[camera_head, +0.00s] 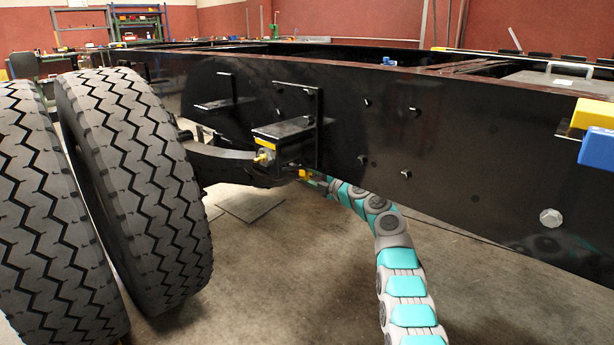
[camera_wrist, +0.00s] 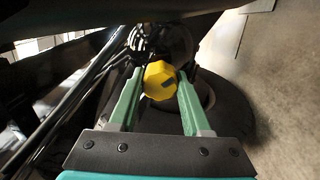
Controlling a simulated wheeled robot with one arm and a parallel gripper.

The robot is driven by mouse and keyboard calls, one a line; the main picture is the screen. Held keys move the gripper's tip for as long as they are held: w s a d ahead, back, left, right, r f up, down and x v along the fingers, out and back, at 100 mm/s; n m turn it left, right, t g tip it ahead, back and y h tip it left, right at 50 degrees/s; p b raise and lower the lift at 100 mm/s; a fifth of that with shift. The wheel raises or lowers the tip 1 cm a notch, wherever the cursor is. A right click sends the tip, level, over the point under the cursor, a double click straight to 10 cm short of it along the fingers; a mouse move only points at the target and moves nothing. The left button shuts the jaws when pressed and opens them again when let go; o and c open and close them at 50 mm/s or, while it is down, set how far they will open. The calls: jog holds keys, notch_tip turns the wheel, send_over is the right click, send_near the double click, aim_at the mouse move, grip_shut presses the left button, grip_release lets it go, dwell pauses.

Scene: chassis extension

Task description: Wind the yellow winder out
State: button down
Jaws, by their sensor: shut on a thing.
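The yellow winder (camera_wrist: 158,80) is a faceted yellow knob with a dark slot, in the middle of the wrist view. My gripper (camera_wrist: 159,90) has its two green fingers on either side of the knob, shut on it. In the head view my arm reaches under the black chassis beam, and my gripper (camera_head: 312,180) is small at a yellow part below the bracket. Its fingertips are hard to make out there. A ribbed dark fitting sits behind the knob in the wrist view.
The black chassis beam (camera_head: 440,135) runs above my arm. Two large tyres (camera_head: 145,190) stand at the left. A bracket (camera_head: 290,130) with a brass-coloured fitting (camera_head: 263,158) juts out just above my gripper. Yellow and blue blocks (camera_head: 597,148) sit at the right. The floor below is open.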

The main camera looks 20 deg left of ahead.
jog(key=shift+n, duration=1)
jog(key=shift+c, duration=1.8)
grip_release()
jog(key=shift+d+f, duration=0.1)
